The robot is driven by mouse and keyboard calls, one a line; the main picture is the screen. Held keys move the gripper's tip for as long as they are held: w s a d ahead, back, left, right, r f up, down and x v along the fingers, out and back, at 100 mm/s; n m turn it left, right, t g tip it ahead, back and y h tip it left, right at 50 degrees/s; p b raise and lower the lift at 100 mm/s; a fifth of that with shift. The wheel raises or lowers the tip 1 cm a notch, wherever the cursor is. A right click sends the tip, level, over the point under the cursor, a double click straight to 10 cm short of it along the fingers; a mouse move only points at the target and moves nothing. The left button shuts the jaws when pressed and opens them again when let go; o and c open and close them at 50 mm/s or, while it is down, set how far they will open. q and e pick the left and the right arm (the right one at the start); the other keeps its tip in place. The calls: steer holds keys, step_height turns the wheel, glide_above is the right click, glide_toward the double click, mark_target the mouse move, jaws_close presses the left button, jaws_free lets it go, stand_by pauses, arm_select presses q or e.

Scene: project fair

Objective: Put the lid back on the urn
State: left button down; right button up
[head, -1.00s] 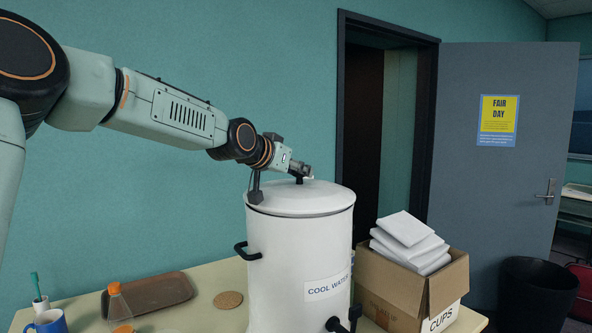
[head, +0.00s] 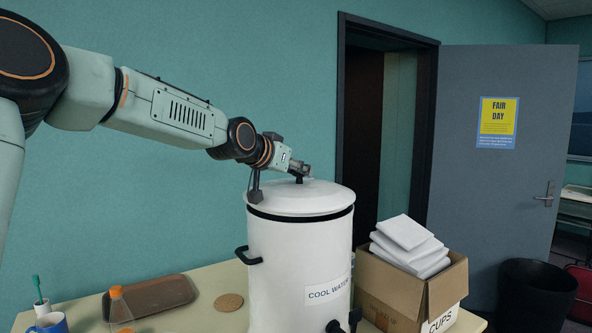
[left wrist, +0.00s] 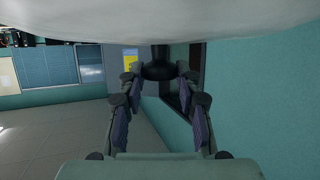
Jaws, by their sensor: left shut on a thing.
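The white urn (head: 285,270), labelled COOL WATER, stands upright on the table. Its white lid (head: 325,201) is above the urn's mouth, roughly level and lined up with it, with a dark band showing between lid and rim. My left gripper (head: 302,171) is shut on the lid's black knob (head: 299,180). In the left wrist view, the fingers hold the knob (left wrist: 158,64) from both sides, and the lid's pale surface (left wrist: 160,20) fills the top. My right gripper is in neither view.
A cardboard CUPS box (head: 405,284) with white packs stands close right of the urn. Left on the table (head: 205,284) are a brown tray (head: 160,292), a cork coaster (head: 228,302), an orange-capped bottle (head: 119,305) and a blue mug (head: 50,322). A black bin (head: 535,295) stands by the door.

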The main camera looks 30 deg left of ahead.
mark_target(299, 184)
arm_select(q)
steer(key=shift+w+r, duration=0.1)
stand_by(0.5)
steer(key=shift+w+a+p, duration=0.1)
steer(key=shift+w+p, duration=0.05)
steer(key=shift+p, duration=0.7)
steer(key=shift+f+b, duration=1.15)
steer(key=shift+b, duration=0.05)
stand_by(0.8)
steer(key=c, duration=1.2)
jaws_free()
steer(key=shift+f, duration=0.1)
